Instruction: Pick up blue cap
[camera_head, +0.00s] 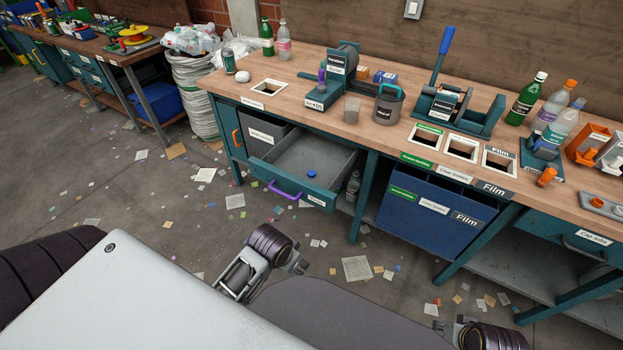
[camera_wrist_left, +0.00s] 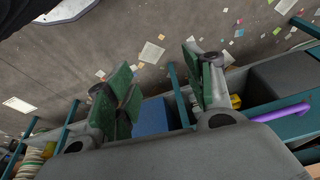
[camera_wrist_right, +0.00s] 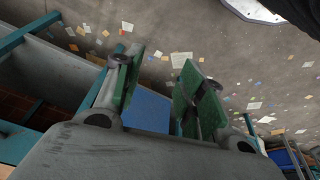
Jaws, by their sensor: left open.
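A small blue cap (camera_head: 311,174) lies inside the open drawer (camera_head: 345,181) under the workbench, close to the drawer's purple-handled front. My left gripper (camera_head: 296,263) is in front of the bench, below and apart from the drawer. In the left wrist view its green-padded fingers (camera_wrist_left: 163,80) are spread with nothing between them. My right gripper shows in the right wrist view with its fingers (camera_wrist_right: 158,80) apart and empty. In the head view only a part of the right arm shows at the bottom edge. The cap is not visible in either wrist view.
The purple handle (camera_head: 290,194) sticks out from the drawer front. A blue bin (camera_head: 434,213) stands under the bench to the right. Bottles, a grey-green can (camera_head: 388,104) and presses crowd the benchtop (camera_head: 300,65). Paper scraps litter the otherwise open floor.

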